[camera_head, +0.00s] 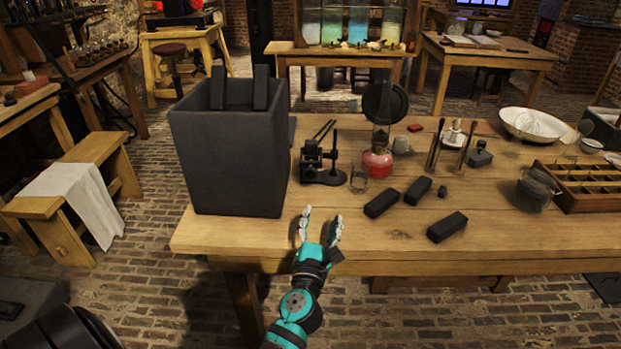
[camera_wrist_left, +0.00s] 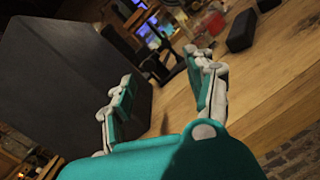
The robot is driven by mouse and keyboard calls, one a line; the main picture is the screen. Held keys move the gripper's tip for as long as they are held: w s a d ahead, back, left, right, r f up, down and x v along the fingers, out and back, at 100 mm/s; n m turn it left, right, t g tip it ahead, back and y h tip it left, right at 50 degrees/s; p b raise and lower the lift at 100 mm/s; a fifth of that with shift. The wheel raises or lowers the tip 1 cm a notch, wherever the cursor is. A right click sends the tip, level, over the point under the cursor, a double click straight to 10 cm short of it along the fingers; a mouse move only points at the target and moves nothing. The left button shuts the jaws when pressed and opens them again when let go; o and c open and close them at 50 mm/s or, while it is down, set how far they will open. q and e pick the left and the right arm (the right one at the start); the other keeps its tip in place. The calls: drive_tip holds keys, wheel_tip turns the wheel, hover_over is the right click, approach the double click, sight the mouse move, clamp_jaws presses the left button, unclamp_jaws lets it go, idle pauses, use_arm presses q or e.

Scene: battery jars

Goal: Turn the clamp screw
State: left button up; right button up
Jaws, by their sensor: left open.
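A small black clamp (camera_head: 322,165) stands on the wooden table, just right of a large dark jar. Thin dark rods stick up at a slant from it. Its screw is too small to pick out for certain. In the left wrist view a dark upright device, apparently the same clamp (camera_wrist_left: 152,48), shows beyond my fingertips. My left gripper (camera_head: 320,224) is open and empty over the table's front edge, in front of the clamp and apart from it. My right gripper is not in view.
The large dark jar (camera_head: 230,160) with two upright plates stands close left of my gripper. A glass cup (camera_head: 359,180), a red lamp (camera_head: 377,160) and black blocks (camera_head: 382,202) lie to the right.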

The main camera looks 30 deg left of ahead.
sight(310, 175)
use_arm(q)
drive_tip(key=a+n+g, duration=0.1)
drive_tip(key=n, duration=0.1)
drive_tip(key=a+n+y, duration=0.1)
drive_tip(key=a+n, duration=0.1)
drive_tip(key=n, duration=0.1)
drive_tip(key=shift+s+f+g, duration=0.1)
drive_tip(key=shift+g, duration=0.3)
drive_tip(key=shift+a+n+y, duration=0.25)
drive_tip(key=shift+n+y, duration=0.05)
drive_tip(key=shift+n, duration=0.1)
drive_tip(key=shift+g, duration=0.3)
drive_tip(key=b+x, duration=0.1)
drive_tip(key=x, duration=1.5)
drive_tip(key=shift+w+a, duration=0.1)
drive_tip(key=shift+w, duration=0.1)
drive_tip(key=shift+w+a, duration=0.2)
drive_tip(key=shift+w, duration=0.1)
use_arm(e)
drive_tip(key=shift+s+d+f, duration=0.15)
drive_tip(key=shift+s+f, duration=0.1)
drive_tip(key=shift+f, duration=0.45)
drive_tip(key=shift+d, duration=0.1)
use_arm(q)
clamp_jaws()
